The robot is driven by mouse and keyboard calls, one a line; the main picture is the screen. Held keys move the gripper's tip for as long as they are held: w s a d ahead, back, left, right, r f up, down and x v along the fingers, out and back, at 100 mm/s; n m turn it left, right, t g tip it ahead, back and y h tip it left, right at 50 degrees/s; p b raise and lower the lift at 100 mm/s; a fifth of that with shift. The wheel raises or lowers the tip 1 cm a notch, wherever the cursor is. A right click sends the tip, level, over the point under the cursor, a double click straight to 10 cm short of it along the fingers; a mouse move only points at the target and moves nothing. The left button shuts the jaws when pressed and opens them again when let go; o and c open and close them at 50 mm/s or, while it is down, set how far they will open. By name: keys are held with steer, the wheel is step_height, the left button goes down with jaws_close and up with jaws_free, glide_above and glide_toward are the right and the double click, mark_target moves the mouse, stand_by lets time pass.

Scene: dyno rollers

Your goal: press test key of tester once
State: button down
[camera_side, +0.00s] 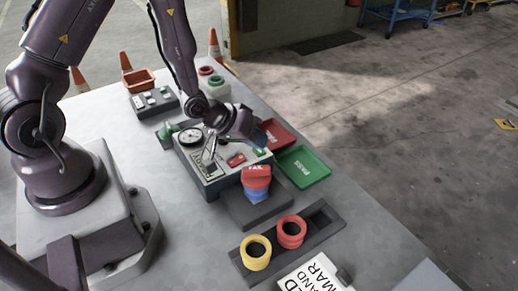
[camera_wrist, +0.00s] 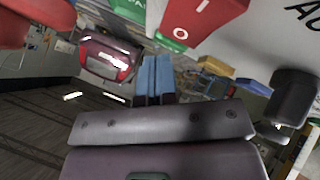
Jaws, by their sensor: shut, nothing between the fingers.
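The tester (camera_side: 203,172) is a light grey box on the bench with a round dial, a small metal lever, a red key (camera_side: 236,159) and a small green key (camera_side: 261,152) on top. The key labels are too small to read, so I cannot tell which is the test key. My gripper (camera_side: 260,137) is above the tester's far right side, near the green key; contact cannot be told. In the wrist view, my blue fingers (camera_wrist: 152,80) are together with nothing between them. A red piece with white marks (camera_wrist: 205,22) shows above them.
A red tray (camera_side: 284,136) and a green tray (camera_side: 306,166) lie right of the tester. A red-and-blue stack (camera_side: 257,180) stands before it. Yellow (camera_side: 256,253) and red (camera_side: 291,232) rollers sit in a dark rack. A lettered card (camera_side: 315,275) lies in front.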

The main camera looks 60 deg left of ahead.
steer(key=shift+f, duration=0.15)
stand_by(0.3)
steer(key=shift+r, duration=0.8)
steer(key=shift+r, duration=2.5)
